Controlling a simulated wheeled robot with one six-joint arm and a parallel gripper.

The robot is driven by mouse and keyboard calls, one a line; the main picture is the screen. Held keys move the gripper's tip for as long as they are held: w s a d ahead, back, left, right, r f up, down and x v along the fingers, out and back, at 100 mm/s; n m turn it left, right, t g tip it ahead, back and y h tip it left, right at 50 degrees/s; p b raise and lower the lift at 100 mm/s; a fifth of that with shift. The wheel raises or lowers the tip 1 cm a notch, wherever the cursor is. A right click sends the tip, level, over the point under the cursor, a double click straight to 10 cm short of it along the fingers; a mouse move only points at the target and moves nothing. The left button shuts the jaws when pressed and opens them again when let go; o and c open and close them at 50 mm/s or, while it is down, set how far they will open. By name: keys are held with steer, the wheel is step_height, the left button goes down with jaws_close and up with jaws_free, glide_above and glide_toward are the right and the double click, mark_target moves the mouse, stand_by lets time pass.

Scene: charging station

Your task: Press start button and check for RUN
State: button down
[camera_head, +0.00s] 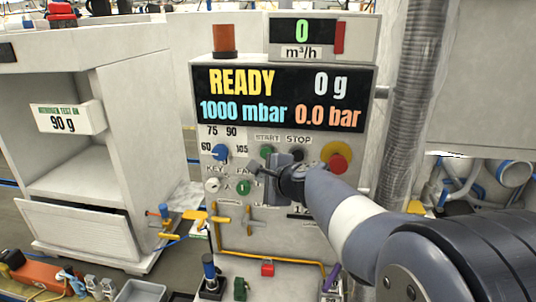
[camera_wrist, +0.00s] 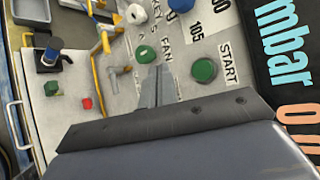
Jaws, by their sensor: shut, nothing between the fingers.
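The display (camera_head: 283,98) on the white charging station reads READY, 0 g, 1000 mbar and 0.0 bar; RUN does not show. The green start button (camera_head: 267,151) is under the START label, and shows large in the wrist view (camera_wrist: 204,70). My gripper (camera_head: 264,170) is shut and empty in front of the panel, just below the start button. In the wrist view, my fingertips (camera_wrist: 158,72) point between the start button and the green FAN control (camera_wrist: 145,54), apart from the start button.
A red mushroom button on a yellow base (camera_head: 335,157) is right of STOP. A blue dial (camera_head: 220,152) and KEY switch (camera_head: 212,185) are at left. A white cabinet (camera_head: 130,150) stands left.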

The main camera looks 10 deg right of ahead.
steer(key=shift+w, duration=0.1)
steer(key=p, duration=0.2)
glide_toward(262, 157)
steer(key=shift+s+a+x, duration=0.1)
steer(key=shift+a+x, duration=0.1)
steer(key=shift+x, duration=1.05)
steer(key=shift+s+a+x, duration=0.1)
steer(key=shift+a+x, duration=0.1)
steer(key=shift+x, duration=1)
steer(key=shift+f, duration=0.2)
steer(key=shift+w+d, duration=0.15)
steer(key=shift+w, duration=0.2)
steer(key=shift+w+d, duration=0.15)
steer(key=shift+w, duration=0.3)
stand_by(0.3)
steer(key=shift+s, duration=0.15)
steer(key=shift+s+a+b, duration=0.3)
steer(key=shift+s+b, duration=0.2)
steer(key=shift+s, duration=0.15)
